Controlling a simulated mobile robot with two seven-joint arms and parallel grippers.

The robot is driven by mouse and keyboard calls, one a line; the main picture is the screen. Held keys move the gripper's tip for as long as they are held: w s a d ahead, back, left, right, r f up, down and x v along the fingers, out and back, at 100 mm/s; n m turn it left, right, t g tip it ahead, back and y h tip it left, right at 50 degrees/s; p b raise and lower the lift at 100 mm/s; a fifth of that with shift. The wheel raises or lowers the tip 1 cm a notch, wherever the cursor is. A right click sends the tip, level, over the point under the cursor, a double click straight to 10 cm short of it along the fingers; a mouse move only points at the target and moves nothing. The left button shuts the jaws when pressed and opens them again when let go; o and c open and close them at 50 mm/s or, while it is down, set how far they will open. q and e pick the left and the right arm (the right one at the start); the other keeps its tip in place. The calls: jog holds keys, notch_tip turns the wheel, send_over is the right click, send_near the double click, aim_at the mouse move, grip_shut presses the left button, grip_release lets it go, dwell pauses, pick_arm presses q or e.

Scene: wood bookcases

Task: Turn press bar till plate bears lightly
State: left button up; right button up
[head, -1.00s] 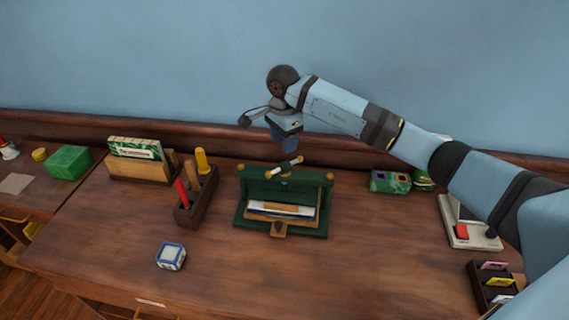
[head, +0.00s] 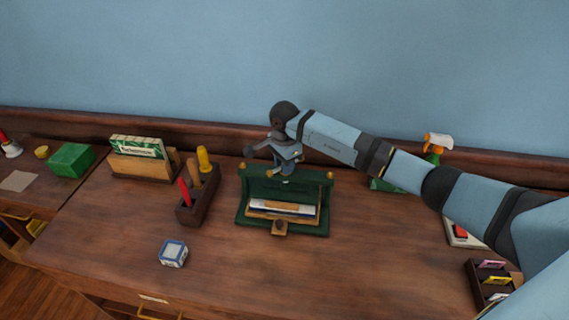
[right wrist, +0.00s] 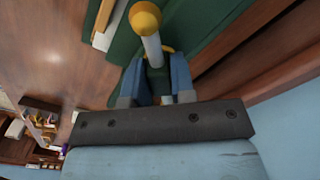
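The green press (head: 323,205) stands on the desk with its upper crosspiece along the back. A stack of paper and boards (head: 283,209) lies in it. The pressing plate cannot be made out clearly. The white press bar (right wrist: 152,50) with a yellow ball end (right wrist: 145,18) shows in the right wrist view. My right gripper (head: 286,170) is down at the top of the press and hides most of the bar in the head view. Its blue fingers (right wrist: 157,78) are apart, one on each side of the bar, with no clear grip on it. My left gripper is out of view.
A tool holder (head: 196,206) with red and yellow handles stands left of the press. A blue-and-white block (head: 173,254) lies in front of it. A card box (head: 140,165) is behind. A spray bottle (head: 437,145) stands behind my right arm. The desk's front middle is clear.

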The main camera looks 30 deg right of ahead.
grip_shut()
jog(key=shift+f+m+b, duration=0.1)
jog(key=shift+m+b, duration=0.5)
jog(key=shift+m, duration=0.2)
jog(key=shift+w+m+b, duration=0.1)
jog(key=shift+m+b, duration=0.25)
jog(key=shift+m, duration=0.75)
jog(key=o, duration=0.6)
grip_release()
jog(key=shift+c, duration=0.2)
jog(key=shift+r, duration=0.2)
notch_tip(320, 180, up, 14)
jog(key=b, duration=0.1)
jog(key=shift+f+b, duration=0.15)
jog(key=shift+b, duration=0.15)
